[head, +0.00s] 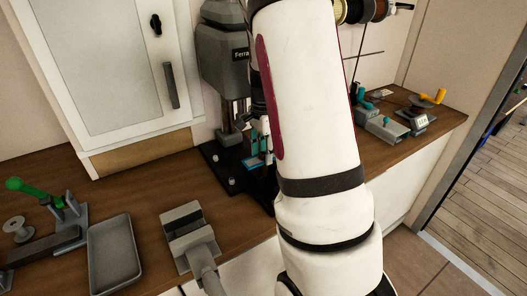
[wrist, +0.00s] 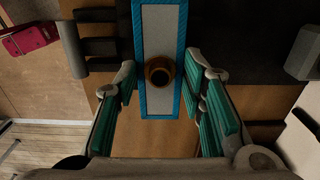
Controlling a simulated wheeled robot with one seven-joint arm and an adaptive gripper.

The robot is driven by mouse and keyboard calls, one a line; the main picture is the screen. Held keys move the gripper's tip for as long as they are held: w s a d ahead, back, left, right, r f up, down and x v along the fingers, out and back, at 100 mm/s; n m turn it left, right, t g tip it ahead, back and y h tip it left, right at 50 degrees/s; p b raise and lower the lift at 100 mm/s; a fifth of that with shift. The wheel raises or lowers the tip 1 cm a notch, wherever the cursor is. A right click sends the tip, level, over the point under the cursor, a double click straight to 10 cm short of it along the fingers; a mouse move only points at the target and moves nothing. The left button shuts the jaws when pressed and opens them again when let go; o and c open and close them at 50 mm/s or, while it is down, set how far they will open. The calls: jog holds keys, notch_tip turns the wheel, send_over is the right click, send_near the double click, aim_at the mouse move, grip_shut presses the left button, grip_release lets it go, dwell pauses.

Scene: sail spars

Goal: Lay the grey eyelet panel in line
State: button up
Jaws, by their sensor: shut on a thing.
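The grey eyelet panel (wrist: 160,30) has a blue border and a dark round eyelet with a brass-coloured rim (wrist: 160,73). In the wrist view it runs upright through the middle, between the two teal-padded fingers of my gripper (wrist: 160,76). In the head view, my arm hides most of the gripper (head: 261,140). A small blue and pale part of the panel (head: 257,161) shows beside it, over the dark base of the grey press (head: 222,75). I cannot tell whether the panel touches the base.
The wooden bench (head: 130,190) carries a grey tray (head: 115,250), a grey clamp-like block (head: 187,228) and a green-handled tool (head: 60,205) at left. A cabinet (head: 115,65) stands behind. Teal-handled tools (head: 380,123) and a yellow-handled one (head: 425,105) stand at right.

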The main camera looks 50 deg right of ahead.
jog(key=shift+f+b, duration=0.45)
jog(key=shift+f, duration=0.75)
dwell(0.3)
jog(key=o, duration=1)
jog(key=shift+c, duration=0.5)
jog(key=shift+r+p, duration=1.3)
jog(key=shift+r, duration=2.2)
